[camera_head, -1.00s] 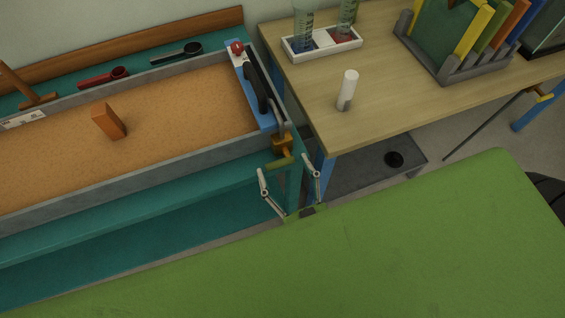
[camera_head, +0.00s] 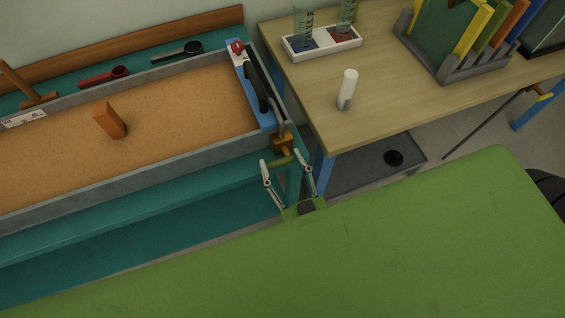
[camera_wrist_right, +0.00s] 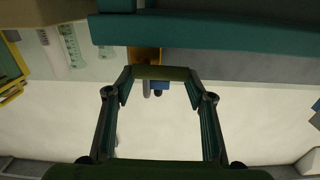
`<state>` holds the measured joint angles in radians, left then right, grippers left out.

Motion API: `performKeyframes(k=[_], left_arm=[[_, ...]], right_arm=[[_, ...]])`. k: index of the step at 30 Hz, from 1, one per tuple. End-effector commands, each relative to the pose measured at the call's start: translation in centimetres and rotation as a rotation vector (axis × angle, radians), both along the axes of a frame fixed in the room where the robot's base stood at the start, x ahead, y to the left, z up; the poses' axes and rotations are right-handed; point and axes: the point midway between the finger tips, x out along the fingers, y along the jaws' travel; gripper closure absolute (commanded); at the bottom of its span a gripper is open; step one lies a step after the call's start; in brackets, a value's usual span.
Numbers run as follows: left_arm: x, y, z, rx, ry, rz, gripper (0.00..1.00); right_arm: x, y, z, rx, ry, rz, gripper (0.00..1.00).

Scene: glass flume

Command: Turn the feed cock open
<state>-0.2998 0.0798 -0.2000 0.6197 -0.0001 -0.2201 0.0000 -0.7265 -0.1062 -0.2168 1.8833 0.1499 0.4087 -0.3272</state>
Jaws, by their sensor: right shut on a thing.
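The feed cock has a brass body (camera_head: 282,141) at the right end of the flume, below the blue end frame. Its olive handle (camera_head: 281,161) sticks out just under the body. My right gripper (camera_head: 280,158) has one fingertip at each end of the handle and is shut on it. In the right wrist view the handle (camera_wrist_right: 161,73) lies crosswise between the fingertips (camera_wrist_right: 160,78), with the brass body (camera_wrist_right: 144,54) behind it. My left gripper is not in view.
The sand-filled flume (camera_head: 60,185) with an orange block (camera_head: 108,121) stands left. A wooden table (camera_head: 400,105) stands close on the right, bearing a white cylinder (camera_head: 348,88), a white tray (camera_head: 321,49) and a rack (camera_head: 460,73). A blue table leg (camera_head: 323,173) is near my gripper.

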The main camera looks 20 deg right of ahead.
Motion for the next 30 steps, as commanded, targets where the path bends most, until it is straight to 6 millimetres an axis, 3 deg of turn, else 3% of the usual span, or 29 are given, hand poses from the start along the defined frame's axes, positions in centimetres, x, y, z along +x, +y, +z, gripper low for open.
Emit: performKeyframes(k=[8,30], left_arm=[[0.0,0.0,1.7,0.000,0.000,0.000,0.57],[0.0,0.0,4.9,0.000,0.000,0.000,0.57]], right_arm=[[0.0,-0.2,0.8,0.159,0.004,0.001,0.72],[0.1,-1.6,1.6,0.854,0.027,0.001,0.72]])
